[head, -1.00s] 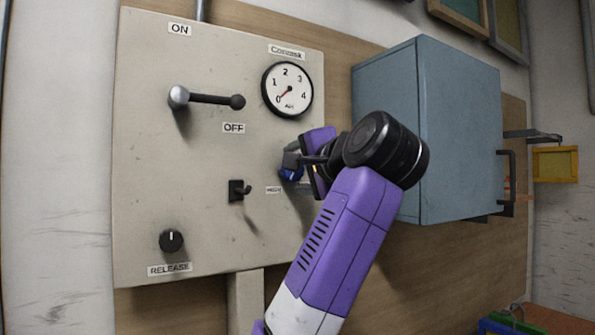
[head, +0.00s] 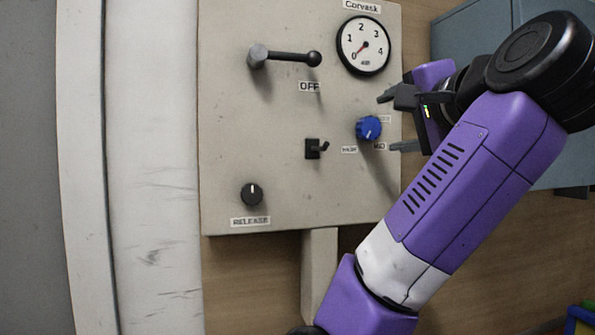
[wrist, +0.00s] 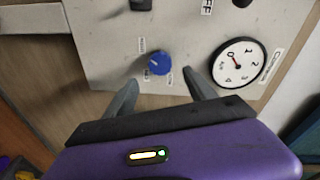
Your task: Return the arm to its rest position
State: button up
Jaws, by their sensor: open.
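My purple arm reaches up from the bottom of the head view to the right of the control panel (head: 290,185). My gripper (head: 391,122) is open and empty, with its two fingers spread apart just right of the blue knob (head: 368,128). In the wrist view the gripper (wrist: 160,92) shows its two fingers on either side of the blue knob (wrist: 159,62), which stands beyond the fingertips. The knob appears apart from the fingers.
The panel also bears a lever (head: 285,57), a gauge (head: 363,45) with its needle near 0, a small black switch (head: 315,148) and a release knob (head: 251,194). A blue-grey cabinet (head: 455,40) stands behind my arm. Bare wall lies to the left.

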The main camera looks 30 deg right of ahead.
notch_tip(320, 180, up, 7)
jog(key=s+d+t+h, duration=0.2)
jog(key=h, duration=0.2)
jog(key=w+a+f+n+t, duration=0.2)
jog(key=a+f+n, duration=0.25)
jog(key=f, duration=0.25)
jog(key=w+a+f+n+t, duration=0.25)
jog(key=f+n, duration=0.25)
jog(key=f, duration=0.3)
jog(key=s+a+f+n+t+y+b, duration=0.1)
jog(key=s+a+f+n+y, duration=0.2)
jog(key=f, duration=0.7)
jog(key=a+f+n+y+b, duration=0.1)
jog(key=a+f+n+y, duration=0.3)
jog(key=f, duration=0.6)
jog(key=s+a+f+n+g+y, duration=0.1)
jog(key=s+a+f+g, duration=0.3)
jog(key=s+f, duration=1.2)
jog(key=s+a+f+n+g+y+b, duration=0.1)
jog(key=s+a+f+g, duration=0.4)
jog(key=s+f, duration=1.1)
jog(key=shift+a+f+n+y, duration=0.35)
jog(key=shift+y, duration=0.45)
jog(key=shift+c, duration=0.4)
